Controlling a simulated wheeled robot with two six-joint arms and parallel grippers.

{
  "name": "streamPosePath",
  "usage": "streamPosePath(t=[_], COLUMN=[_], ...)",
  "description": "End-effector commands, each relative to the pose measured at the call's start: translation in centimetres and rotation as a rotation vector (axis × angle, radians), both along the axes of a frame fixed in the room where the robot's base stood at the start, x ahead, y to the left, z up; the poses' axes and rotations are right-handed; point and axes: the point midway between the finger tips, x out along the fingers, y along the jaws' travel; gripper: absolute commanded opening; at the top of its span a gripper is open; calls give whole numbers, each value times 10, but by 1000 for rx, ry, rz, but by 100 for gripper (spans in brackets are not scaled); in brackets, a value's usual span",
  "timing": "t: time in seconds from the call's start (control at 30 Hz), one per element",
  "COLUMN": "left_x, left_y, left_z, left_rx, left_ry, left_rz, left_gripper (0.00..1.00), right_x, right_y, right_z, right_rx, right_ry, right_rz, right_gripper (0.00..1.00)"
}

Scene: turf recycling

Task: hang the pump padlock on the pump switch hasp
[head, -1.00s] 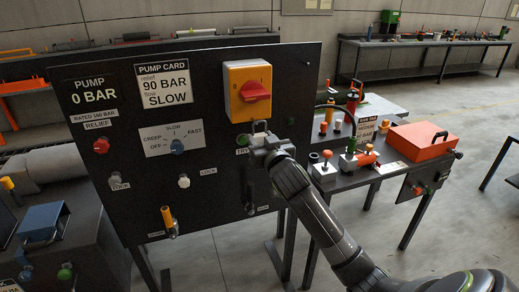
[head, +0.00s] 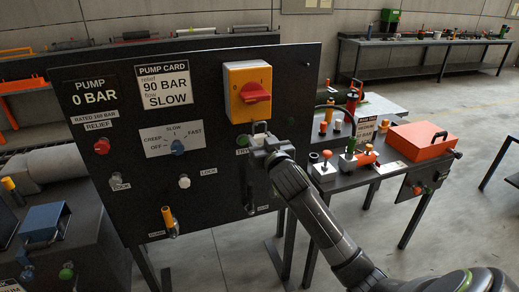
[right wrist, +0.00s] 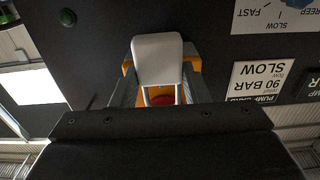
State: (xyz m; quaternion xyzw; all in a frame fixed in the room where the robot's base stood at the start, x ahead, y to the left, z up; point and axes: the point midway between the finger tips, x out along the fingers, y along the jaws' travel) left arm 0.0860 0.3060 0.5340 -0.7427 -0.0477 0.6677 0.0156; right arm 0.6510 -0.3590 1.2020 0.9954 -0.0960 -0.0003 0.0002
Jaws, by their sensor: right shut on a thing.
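The pump switch is a yellow-orange box (head: 251,92) with a red knob (head: 256,93), high on the right side of the black panel. My right gripper (head: 260,138) is just below the box, close to the panel. It is shut on the pump padlock (right wrist: 158,60), a pale grey block with a metal shackle. In the right wrist view the red knob shows through the shackle (right wrist: 147,95). In the head view only the top of the padlock shows above the jaws. I cannot make out the hasp, or whether the shackle touches it. My left gripper is not in view.
The black panel (head: 120,205) carries a pump card (head: 165,85), a flow selector (head: 177,147), a red relief knob (head: 101,146) and a yellow-handled lever (head: 168,218). To the right, a bench holds joysticks and an orange-red box (head: 423,139).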

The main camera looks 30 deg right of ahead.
Motion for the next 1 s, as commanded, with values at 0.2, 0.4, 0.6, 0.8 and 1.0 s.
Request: streamPosePath(t=[0.2, 0.4, 0.6, 0.8, 1.0], left_x=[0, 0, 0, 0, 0], left_y=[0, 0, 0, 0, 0], left_z=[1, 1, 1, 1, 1], left_rx=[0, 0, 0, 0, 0], left_ry=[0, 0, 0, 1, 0], left_rz=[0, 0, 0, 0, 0], left_gripper=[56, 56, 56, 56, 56], right_x=[0, 0, 3, 7, 12], right_y=[0, 0, 0, -1, -2], right_z=[0, 0, 1, 1, 1], right_rx=[0, 0, 0, 0, 0], right_ry=[-1, -1, -1, -1, -2], right_rz=[0, 0, 0, 0, 0], right_gripper=[16, 16, 16, 16, 16])
